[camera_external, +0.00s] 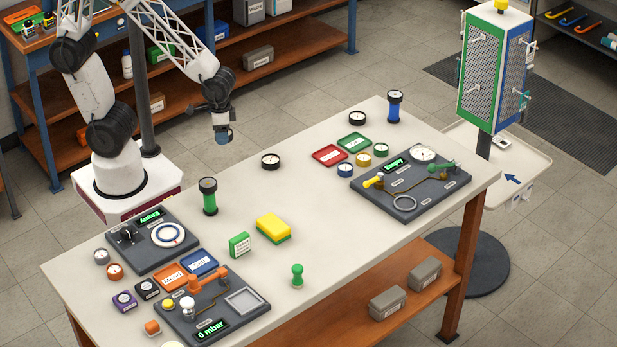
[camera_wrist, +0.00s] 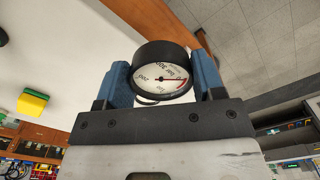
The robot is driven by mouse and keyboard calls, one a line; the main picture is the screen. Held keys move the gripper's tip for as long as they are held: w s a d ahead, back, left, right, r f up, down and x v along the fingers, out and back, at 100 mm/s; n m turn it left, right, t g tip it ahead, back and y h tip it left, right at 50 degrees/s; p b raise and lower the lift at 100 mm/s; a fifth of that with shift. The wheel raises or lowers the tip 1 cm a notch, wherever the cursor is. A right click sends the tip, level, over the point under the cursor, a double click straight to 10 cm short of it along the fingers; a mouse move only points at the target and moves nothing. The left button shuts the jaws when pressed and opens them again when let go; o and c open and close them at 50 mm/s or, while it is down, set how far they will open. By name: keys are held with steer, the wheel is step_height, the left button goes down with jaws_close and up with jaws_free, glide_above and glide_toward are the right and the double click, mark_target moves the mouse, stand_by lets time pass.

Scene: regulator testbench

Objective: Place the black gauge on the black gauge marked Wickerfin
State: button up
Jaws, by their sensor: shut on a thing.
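My gripper (camera_external: 222,135) is raised near the back edge of the table in the external view. In the wrist view, its two blue fingers (camera_wrist: 163,78) are shut on a black gauge (camera_wrist: 160,54) with a white dial and red mark. The held gauge is hard to make out in the external view. One black-rimmed gauge (camera_external: 270,161) lies on the table's back middle. Another black-rimmed gauge (camera_external: 357,118) lies farther right, near the back edge. I cannot read the name Wickerfin on either one.
Blue, yellow and green gauges (camera_external: 381,149) lie by the red tray (camera_external: 329,155) and green tray (camera_external: 354,142). Dark instrument panels stand at the right (camera_external: 437,194) and left (camera_external: 146,252).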

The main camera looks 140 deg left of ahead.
glide_above(269, 159)
steer(key=shift+s+f, duration=0.1)
steer(key=shift+f, duration=0.65)
stand_by(0.3)
steer(key=shift+f, duration=1.75)
steer(key=shift+f, duration=0.1)
steer(key=o, duration=1.1)
steer(key=shift+c, duration=0.2)
step_height(269, 159, up, 12)
